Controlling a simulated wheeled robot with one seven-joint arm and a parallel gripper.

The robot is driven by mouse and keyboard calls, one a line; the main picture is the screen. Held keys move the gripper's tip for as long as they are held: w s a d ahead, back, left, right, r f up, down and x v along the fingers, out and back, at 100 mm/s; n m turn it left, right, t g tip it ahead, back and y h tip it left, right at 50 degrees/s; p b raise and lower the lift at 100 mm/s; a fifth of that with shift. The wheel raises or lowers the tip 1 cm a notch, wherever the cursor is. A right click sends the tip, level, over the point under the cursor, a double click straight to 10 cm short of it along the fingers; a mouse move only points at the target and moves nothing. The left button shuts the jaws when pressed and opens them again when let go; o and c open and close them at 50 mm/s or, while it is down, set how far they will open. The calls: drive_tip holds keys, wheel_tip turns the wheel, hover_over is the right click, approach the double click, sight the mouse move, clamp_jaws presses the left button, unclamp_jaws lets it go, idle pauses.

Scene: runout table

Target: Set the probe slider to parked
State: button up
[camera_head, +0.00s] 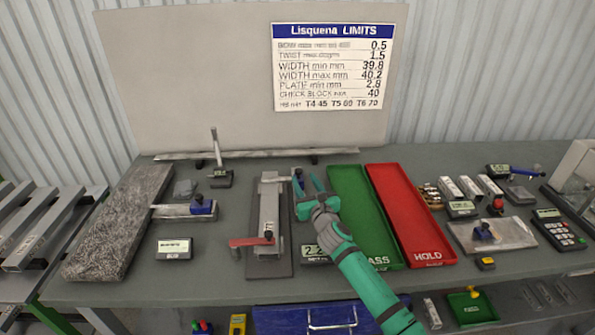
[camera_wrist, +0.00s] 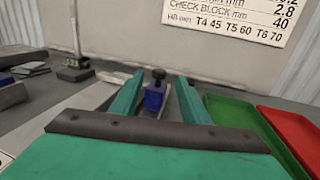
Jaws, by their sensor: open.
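A blue slider block with a black knob, which looks like the probe slider (camera_head: 298,176), sits at the far right end of a clamp fixture (camera_head: 268,215). In the wrist view the blue block (camera_wrist: 154,98) and its dark knob stand upright between my two fingers. My gripper (camera_head: 309,184) is open, with green fingers reaching forward on either side of the block. In the wrist view the fingers of my gripper (camera_wrist: 158,85) appear apart from it; contact cannot be told. The slider's track is mostly hidden by my gripper, and no parked mark is legible.
A red lever (camera_head: 251,241) lies across the fixture's front. A green tray (camera_head: 352,190) and a red tray (camera_head: 408,215) lie close on the right. A small display (camera_head: 315,252) stands in front. A limits board (camera_head: 331,66) stands behind. A granite slab (camera_head: 120,220) lies left.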

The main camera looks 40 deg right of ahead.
sight(300, 172)
drive_tip(key=shift+x, duration=3.55)
